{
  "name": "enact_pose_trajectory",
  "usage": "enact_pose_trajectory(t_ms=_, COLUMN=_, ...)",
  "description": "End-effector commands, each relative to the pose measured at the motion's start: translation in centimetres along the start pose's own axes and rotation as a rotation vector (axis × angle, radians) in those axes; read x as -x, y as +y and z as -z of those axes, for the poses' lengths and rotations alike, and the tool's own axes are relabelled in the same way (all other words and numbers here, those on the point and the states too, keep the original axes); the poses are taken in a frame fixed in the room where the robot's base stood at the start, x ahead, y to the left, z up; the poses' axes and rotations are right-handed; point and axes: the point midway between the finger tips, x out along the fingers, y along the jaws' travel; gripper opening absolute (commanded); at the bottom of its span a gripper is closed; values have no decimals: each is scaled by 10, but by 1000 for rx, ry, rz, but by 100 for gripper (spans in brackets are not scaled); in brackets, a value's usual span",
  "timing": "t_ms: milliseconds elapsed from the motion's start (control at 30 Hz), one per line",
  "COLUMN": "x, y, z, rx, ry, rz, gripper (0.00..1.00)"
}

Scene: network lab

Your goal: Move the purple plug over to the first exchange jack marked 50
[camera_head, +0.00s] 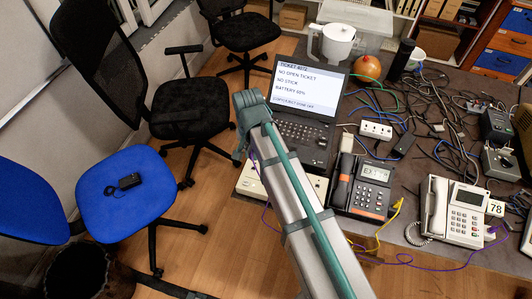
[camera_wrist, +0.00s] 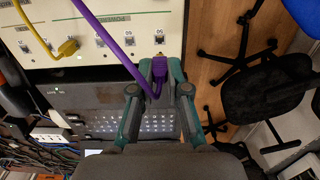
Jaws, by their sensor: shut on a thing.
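My gripper (camera_wrist: 159,72) is shut on the purple plug (camera_wrist: 158,66) in the wrist view. The plug's purple cable (camera_wrist: 115,48) runs up and left across the cream exchange panel (camera_wrist: 110,63). The plug is near the panel's lower right edge, below a row of jacks with small labels. The rightmost label (camera_wrist: 159,31) looks like an inverted 50, but is too small to be certain. A yellow plug (camera_wrist: 68,48) sits in a jack at the left. In the head view, my gripper (camera_head: 240,157) is above the beige exchange box (camera_head: 250,182), which my arm partly hides.
A laptop (camera_head: 302,128) stands beside the exchange box. A dark desk phone (camera_head: 365,187) and a white phone (camera_head: 460,215) are to the right. Tangled cables (camera_head: 450,125) cover the right of the table. Chairs (camera_head: 195,105) stand on the floor at left.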

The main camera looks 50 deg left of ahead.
Motion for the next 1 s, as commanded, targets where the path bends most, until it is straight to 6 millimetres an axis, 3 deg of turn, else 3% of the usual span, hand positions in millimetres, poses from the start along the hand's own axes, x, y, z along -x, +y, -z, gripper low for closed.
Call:
enact_pose_trajectory(t_ms=600, x=-41, y=1, z=0, rx=0, ry=0, rz=0, gripper=0)
enact_pose_trajectory(t_ms=1000, x=-47, y=1, z=0, rx=0, ry=0, rz=0, gripper=0)
